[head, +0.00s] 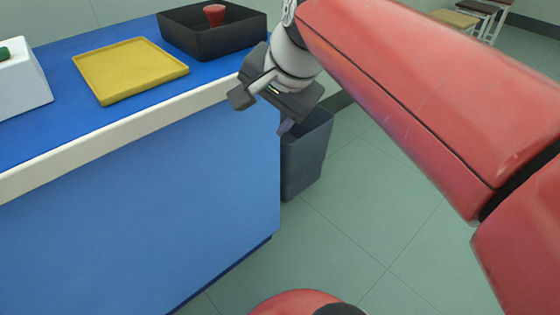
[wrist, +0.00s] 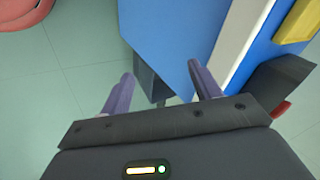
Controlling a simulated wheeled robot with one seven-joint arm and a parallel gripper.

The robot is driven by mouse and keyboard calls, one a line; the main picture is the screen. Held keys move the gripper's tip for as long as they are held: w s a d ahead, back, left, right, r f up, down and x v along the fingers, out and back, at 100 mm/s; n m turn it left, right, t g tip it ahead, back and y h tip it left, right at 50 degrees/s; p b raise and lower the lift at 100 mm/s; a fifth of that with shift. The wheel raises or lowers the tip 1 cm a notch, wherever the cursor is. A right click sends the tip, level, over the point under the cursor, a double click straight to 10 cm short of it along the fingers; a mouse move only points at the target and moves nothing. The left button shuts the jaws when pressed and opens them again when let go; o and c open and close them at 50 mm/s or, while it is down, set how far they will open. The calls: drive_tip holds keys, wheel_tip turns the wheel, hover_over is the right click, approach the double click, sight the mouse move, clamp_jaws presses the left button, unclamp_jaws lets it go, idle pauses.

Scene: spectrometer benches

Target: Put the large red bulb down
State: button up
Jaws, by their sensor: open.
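A red bulb (head: 214,14), flared at the top, stands inside the black tray (head: 205,44) at the far right corner of the blue bench. Its lower part is hidden by the tray wall. A bit of red beside the tray's dark wall also shows at the right of the wrist view (wrist: 284,108). My gripper (wrist: 161,80) is open and empty, its two purple-grey fingers spread apart. In the head view my gripper (head: 285,126) hangs just off the bench's right edge, pointing down, to the right of and nearer than the tray.
A yellow tray (head: 130,68) lies empty on the blue bench (head: 45,120). A white box with a green top piece (head: 20,82) stands at the left. A grey bin (head: 305,160) is on the floor by the bench end.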

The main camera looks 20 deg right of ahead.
drive_tip(key=s+a+f+n+h, duration=0.1)
drive_tip(key=s+f+n, duration=0.8)
drive_tip(key=f, duration=0.3)
drive_tip(key=shift+s+f+n, duration=0.25)
drive_tip(key=shift+f+n, duration=0.1)
drive_tip(key=shift+n, duration=0.35)
drive_tip(key=shift+a, duration=0.1)
